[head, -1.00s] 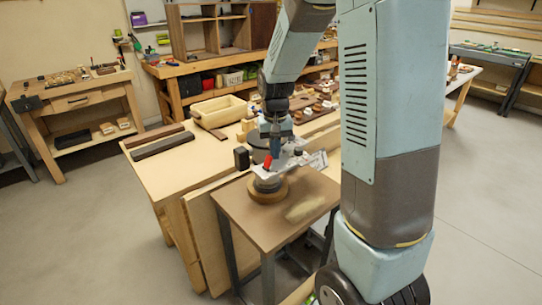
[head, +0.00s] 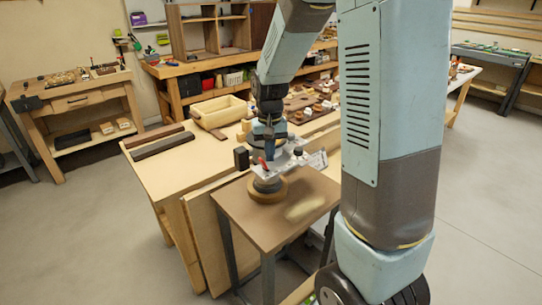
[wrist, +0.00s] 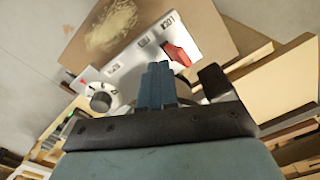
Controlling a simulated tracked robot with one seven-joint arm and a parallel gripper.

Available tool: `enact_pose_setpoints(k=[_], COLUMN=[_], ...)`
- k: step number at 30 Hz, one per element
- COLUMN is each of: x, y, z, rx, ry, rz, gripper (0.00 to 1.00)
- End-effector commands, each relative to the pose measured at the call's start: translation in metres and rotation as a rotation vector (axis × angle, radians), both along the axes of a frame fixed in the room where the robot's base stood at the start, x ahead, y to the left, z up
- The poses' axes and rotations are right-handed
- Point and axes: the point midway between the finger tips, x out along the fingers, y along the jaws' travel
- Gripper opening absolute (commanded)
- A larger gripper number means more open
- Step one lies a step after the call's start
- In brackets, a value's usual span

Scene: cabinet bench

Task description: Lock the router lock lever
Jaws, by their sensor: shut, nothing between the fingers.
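The router lock lever is a red lever (wrist: 178,54) on a pale metal plate (wrist: 130,58), right of centre in the wrist view. In the head view the lever (head: 263,167) shows as a small red spot beside my gripper. The plate (head: 303,163) sits over a round wooden base (head: 268,192) on a small brown-topped table (head: 240,213). My gripper (wrist: 158,84) is shut and empty, its blue fingers together just beside the lever. Whether they touch it I cannot tell. In the head view my gripper (head: 270,152) is low over the plate, its tips partly hidden.
A round dial (wrist: 101,101) is on the plate, left of my fingers. A dark block (head: 242,158) stands on the large bench close behind. A wooden tray (head: 220,112) and dark bars (head: 160,141) lie farther back. The small table's front is clear.

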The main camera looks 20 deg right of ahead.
Motion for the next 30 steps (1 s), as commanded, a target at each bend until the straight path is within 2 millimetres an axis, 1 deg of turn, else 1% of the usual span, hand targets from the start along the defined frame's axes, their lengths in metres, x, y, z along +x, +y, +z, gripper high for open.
enact_pose_setpoints(k=[5, 30], x=[0.001, 0.004], y=[-0.001, -0.012], z=[0.002, 0.023], rx=[0.0, 0.0], ry=[-0.001, 0.0], rz=[0.0, 0.0], gripper=[0.0, 0.0])
